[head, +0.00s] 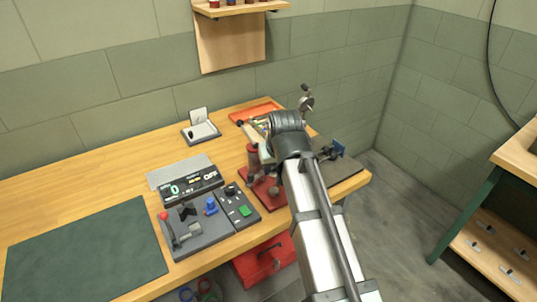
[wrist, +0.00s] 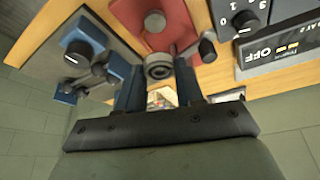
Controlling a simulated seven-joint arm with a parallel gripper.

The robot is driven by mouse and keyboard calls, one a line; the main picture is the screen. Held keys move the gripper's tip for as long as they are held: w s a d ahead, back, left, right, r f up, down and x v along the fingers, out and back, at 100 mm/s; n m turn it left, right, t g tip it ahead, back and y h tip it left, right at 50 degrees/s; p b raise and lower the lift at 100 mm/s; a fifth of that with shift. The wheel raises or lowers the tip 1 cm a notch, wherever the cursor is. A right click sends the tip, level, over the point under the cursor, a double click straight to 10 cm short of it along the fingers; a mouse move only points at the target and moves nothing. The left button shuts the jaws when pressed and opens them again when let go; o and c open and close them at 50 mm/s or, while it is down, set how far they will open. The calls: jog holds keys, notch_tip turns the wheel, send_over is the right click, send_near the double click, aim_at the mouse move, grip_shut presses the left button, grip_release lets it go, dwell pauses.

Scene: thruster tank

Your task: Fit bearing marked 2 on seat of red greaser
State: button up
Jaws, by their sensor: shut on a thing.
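The red greaser stands near the table's front edge, its red base (head: 267,192) and red cylinder (head: 252,156) partly hidden by my arm in the head view. In the wrist view its red base (wrist: 168,24) lies beyond my fingertips, with a round metal part and a black-knobbed lever. My gripper (wrist: 159,76) is shut on a grey metal ring, the bearing (wrist: 158,66), between its blue fingers. The bearing appears over or just in front of the red base; I cannot tell whether it touches the greaser. Its mark is not readable. In the head view my gripper is hidden.
A grey plate with a blue clamp (head: 337,148) stands right of the greaser. Left of it are a control box (head: 238,206), a display reading OFF (head: 192,185) and a grey lever fixture (head: 190,240). An orange tray (head: 262,108) lies behind. The green mat (head: 85,255) is clear.

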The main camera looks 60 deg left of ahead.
jog(key=shift+f, duration=0.25)
jog(key=shift+f, duration=3.1)
jog(key=o, duration=1.1)
jog(key=shift+d+r, duration=0.1)
jog(key=v, duration=1.3)
jog(key=shift+s+d+r, duration=0.15)
jog(key=shift+r, duration=0.15)
